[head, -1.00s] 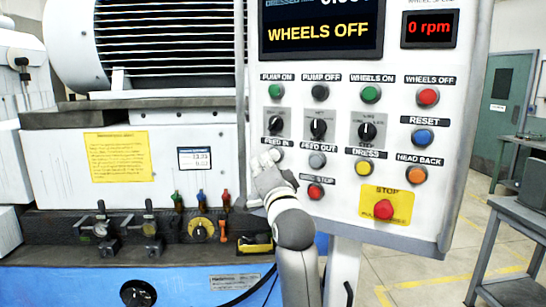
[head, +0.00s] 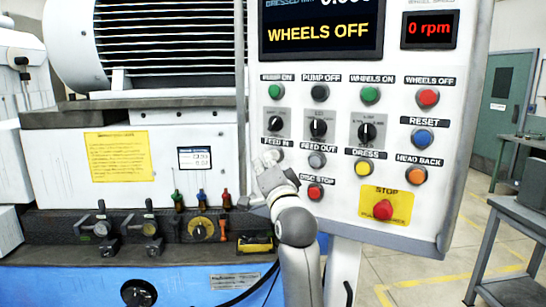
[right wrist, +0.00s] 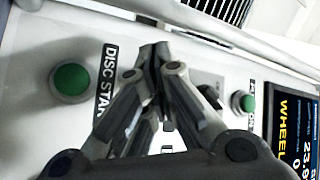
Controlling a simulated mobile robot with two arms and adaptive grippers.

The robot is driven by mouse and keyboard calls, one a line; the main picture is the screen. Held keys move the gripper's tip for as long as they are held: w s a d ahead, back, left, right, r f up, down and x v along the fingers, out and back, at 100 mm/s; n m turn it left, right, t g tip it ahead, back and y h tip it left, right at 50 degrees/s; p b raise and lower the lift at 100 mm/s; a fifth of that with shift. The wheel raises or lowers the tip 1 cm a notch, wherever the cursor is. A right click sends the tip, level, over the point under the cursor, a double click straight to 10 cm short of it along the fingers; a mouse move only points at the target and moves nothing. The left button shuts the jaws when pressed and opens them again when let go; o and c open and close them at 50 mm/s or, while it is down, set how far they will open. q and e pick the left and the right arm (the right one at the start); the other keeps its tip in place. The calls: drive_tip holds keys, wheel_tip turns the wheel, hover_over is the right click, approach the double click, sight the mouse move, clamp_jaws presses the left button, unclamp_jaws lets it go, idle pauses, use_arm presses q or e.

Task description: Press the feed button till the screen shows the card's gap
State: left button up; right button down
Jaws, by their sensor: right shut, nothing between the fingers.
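The FEED IN button (head: 276,154) is on the left of the white control panel, mostly hidden by my right gripper (head: 265,160). That gripper is shut and empty, its tips at or just in front of the button; contact cannot be told. It also shows shut in the right wrist view (right wrist: 155,55). The grey FEED OUT button (head: 317,160) is just right of it. The screen (head: 320,28) reads WHEELS OFF; its upper lines are cut off. A small card (head: 195,158) with figures too small to read is on the machine front. My left gripper is not in view.
Close by are the red DISC STOP button (head: 315,191), the yellow DRESS button (head: 363,169) and the selector knobs (head: 318,128). The red STOP button (head: 383,209) is lower right. A green button (right wrist: 72,79) sits beside the DISC START label in the right wrist view.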

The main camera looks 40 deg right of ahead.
drive_tip(key=shift+w+d, duration=0.2)
drive_tip(key=shift+d, duration=0.2)
idle(0.4)
drive_tip(key=shift+a, duration=0.1)
drive_tip(key=shift+s+a+p, duration=0.35)
drive_tip(key=shift+s+a, duration=0.1)
drive_tip(key=shift+a, duration=0.25)
drive_tip(key=a, duration=0.1)
drive_tip(key=s+a, duration=0.1)
drive_tip(key=a, duration=0.1)
drive_tip(key=s+a, duration=0.1)
drive_tip(key=shift+a+p, duration=0.3)
drive_tip(key=shift+p, duration=0.1)
idle(0.8)
